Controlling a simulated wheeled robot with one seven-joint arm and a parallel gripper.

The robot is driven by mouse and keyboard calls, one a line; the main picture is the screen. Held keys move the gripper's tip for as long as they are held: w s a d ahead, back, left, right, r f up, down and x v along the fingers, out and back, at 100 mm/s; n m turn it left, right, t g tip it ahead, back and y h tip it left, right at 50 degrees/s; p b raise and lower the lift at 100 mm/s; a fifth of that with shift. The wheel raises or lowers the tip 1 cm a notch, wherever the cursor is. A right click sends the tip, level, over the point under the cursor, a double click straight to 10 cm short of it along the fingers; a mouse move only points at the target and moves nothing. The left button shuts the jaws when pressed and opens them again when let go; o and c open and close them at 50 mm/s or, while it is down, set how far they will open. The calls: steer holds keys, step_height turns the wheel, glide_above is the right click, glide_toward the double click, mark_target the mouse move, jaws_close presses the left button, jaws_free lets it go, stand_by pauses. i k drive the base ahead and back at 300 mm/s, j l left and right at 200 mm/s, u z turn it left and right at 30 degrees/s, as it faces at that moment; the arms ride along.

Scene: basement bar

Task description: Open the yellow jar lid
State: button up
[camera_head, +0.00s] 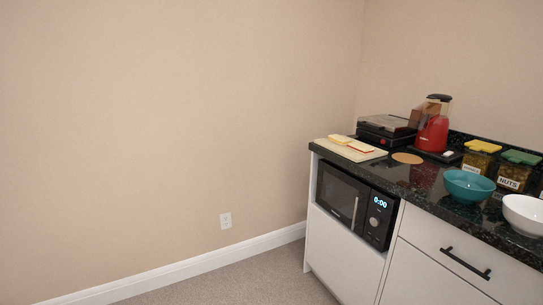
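A clear jar with a yellow lid (482,146) stands at the back of the dark counter, toward the right of the head view. The lid sits on top of the jar (477,161), which has dark contents and a small white label. To its right is a similar jar with a green lid (521,157), labelled "NUTS". A teal bowl (468,186) is in front of the yellow-lidded jar. My gripper is not in view.
The black speckled counter (419,190) also holds a white bowl (525,214), a red appliance (432,130), a black grill-like appliance (384,134) and a board (346,149) with food. A microwave (341,197) sits below. Carpet at left is clear.

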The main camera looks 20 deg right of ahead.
mark_target(477, 145)
steer(key=i+j+z, duration=0.1)
steer(key=i+z, duration=0.35)
steer(key=i+j+z, duration=0.7)
steer(key=z, duration=0.15)
steer(key=i+j+z, duration=0.4)
steer(key=j, duration=0.15)
